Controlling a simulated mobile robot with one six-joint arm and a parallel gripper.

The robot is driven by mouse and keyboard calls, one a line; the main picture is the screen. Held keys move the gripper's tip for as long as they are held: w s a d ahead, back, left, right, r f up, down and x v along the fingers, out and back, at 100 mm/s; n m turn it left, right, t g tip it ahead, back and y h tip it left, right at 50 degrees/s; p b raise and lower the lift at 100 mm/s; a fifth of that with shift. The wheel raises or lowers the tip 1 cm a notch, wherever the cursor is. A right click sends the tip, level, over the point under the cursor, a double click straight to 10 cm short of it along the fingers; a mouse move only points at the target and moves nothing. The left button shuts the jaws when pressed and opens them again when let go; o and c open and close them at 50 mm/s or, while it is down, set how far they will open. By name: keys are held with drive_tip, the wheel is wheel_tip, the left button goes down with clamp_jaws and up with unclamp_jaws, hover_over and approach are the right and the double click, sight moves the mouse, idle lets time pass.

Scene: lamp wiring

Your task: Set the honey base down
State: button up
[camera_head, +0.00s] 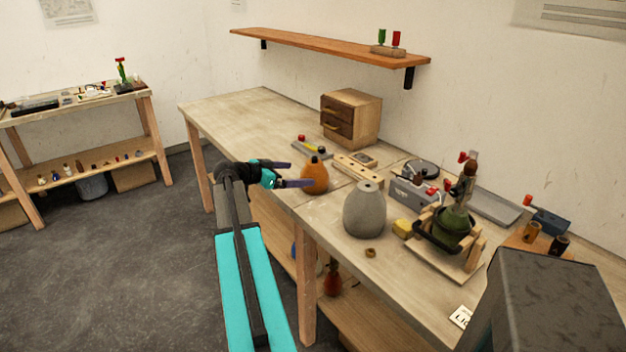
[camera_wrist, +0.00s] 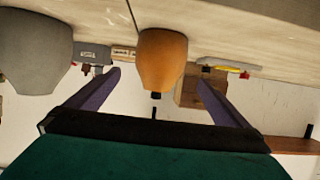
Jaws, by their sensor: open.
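The honey base (camera_head: 315,175) is an orange-brown, rounded vessel with a dark top. It stands upright on the workbench (camera_head: 240,118), near its front edge. In the wrist view the honey base (camera_wrist: 161,58) appears upside down, between and beyond the two purple fingers. My gripper (camera_head: 290,175) is open, with its fingers at the left of the honey base in the head view. In the wrist view my gripper (camera_wrist: 158,88) shows a wide gap between its fingers. I cannot tell whether either finger touches the base.
A grey vessel (camera_head: 364,210) stands right of the honey base, with a small brass ring (camera_head: 370,252) before it. Behind are a wooden block with holes (camera_head: 357,167) and a drawer box (camera_head: 350,117). A green vessel (camera_head: 452,228) sits in a wooden stand. The bench's far left is clear.

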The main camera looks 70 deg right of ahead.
sight(306, 174)
drive_tip(key=p+x, duration=0.1)
drive_tip(key=x, duration=0.6)
drive_tip(key=shift+s+d+f+p, duration=0.1)
drive_tip(key=shift+s+d+p, duration=0.05)
drive_tip(key=shift+d+p, duration=0.15)
drive_tip(key=p+x, duration=0.2)
drive_tip(key=x, duration=0.2)
drive_tip(key=shift+s+d, duration=0.1)
drive_tip(key=shift+d, duration=0.05)
drive_tip(key=shift+s+d+f+p, duration=0.1)
drive_tip(key=shift+s+d+p, duration=0.1)
drive_tip(key=shift+d+p, duration=0.1)
idle(0.3)
